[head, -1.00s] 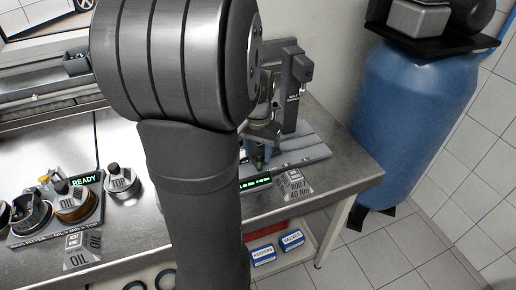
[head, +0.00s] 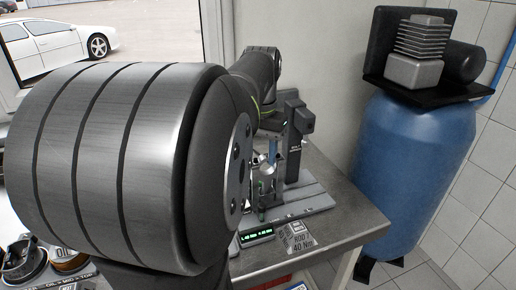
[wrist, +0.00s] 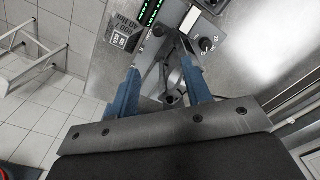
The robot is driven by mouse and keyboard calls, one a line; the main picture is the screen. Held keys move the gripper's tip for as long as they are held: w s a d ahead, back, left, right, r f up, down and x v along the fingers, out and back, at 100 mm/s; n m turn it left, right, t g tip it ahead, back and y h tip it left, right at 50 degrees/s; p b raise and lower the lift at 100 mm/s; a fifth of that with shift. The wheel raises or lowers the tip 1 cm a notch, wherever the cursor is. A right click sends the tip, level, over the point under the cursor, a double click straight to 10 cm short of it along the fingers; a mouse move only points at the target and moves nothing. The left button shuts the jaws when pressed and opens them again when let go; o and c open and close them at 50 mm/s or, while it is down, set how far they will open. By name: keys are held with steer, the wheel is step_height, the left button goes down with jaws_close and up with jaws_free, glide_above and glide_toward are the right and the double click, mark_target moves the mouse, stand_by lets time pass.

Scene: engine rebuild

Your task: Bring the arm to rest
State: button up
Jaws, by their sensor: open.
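My gripper (wrist: 160,68) is open, with its two blue fingers spread in the wrist view. A grey metal part (wrist: 174,82) shows between and beyond the fingers; I cannot tell whether they touch it. In the head view my gripper (head: 282,150) is over the bench fixture (head: 318,197) at the right end of the bench, beside a small upright metal part (head: 267,172). My own large arm joint covers the left half of the head view and hides most of the bench.
A bench display (head: 256,237) and a "ROD 40 Nm" card (head: 298,238) lie at the bench's front edge. A blue tank (head: 412,165) stands right of the bench. Tiled floor is open at lower right.

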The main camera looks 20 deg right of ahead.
mark_target(261, 205)
steer(key=shift+r, duration=0.2)
steer(key=shift+f, duration=0.1)
step_height(261, 205, down, 17)
steer(key=shift+f, duration=0.2)
steer(key=shift+d, duration=0.15)
stand_by(0.5)
